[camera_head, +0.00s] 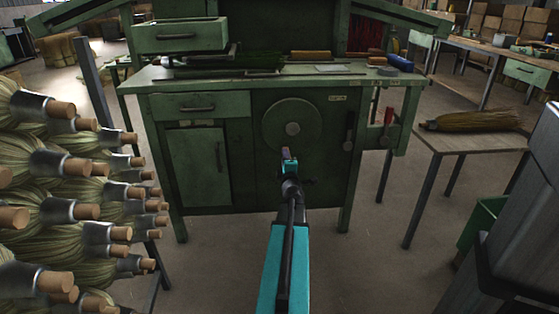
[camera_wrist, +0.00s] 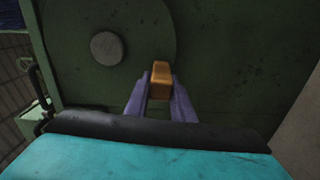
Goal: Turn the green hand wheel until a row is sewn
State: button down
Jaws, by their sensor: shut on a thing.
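The green hand wheel (camera_head: 292,112) is a round disc with a grey hub, mounted on the front of the green machine (camera_head: 345,130). In the wrist view the wheel (camera_wrist: 140,45) fills the upper middle, with its pale hub (camera_wrist: 106,47) to the left of my gripper. My gripper (camera_head: 287,152) is at the wheel's lower edge in the head view. In the wrist view my gripper (camera_wrist: 160,88) has its two purple fingers shut on an orange-brown wooden handle (camera_wrist: 160,72), which stands out in front of the wheel. Where the handle joins the wheel is hidden.
Straw brooms with wooden handles (camera_head: 60,160) are stacked at the left. A finished-looking broom (camera_head: 470,120) lies on a side table (camera_head: 450,143) at the right. A lever with a red grip (camera_head: 388,118) is on the machine's right side. Bare floor shows below the machine.

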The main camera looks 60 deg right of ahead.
jog(key=shift+s+d+f+n+b, duration=0.15)
jog(key=shift+s+d+f+n, duration=0.15)
jog(key=shift+s+n, duration=0.4)
jog(key=shift+s+d+f+n+b, duration=0.2)
jog(key=shift+s+d+n, duration=0.1)
jog(key=shift+s+n, duration=0.35)
jog(key=shift+w, duration=0.1)
jog(key=c, duration=1.5)
grip_release()
jog(key=shift+r, duration=0.1)
jog(key=shift+a, duration=0.1)
jog(key=p+v, duration=0.3)
jog(key=v, duration=0.5)
jog(key=shift+a+r, duration=0.15)
jog(key=shift+a, duration=0.05)
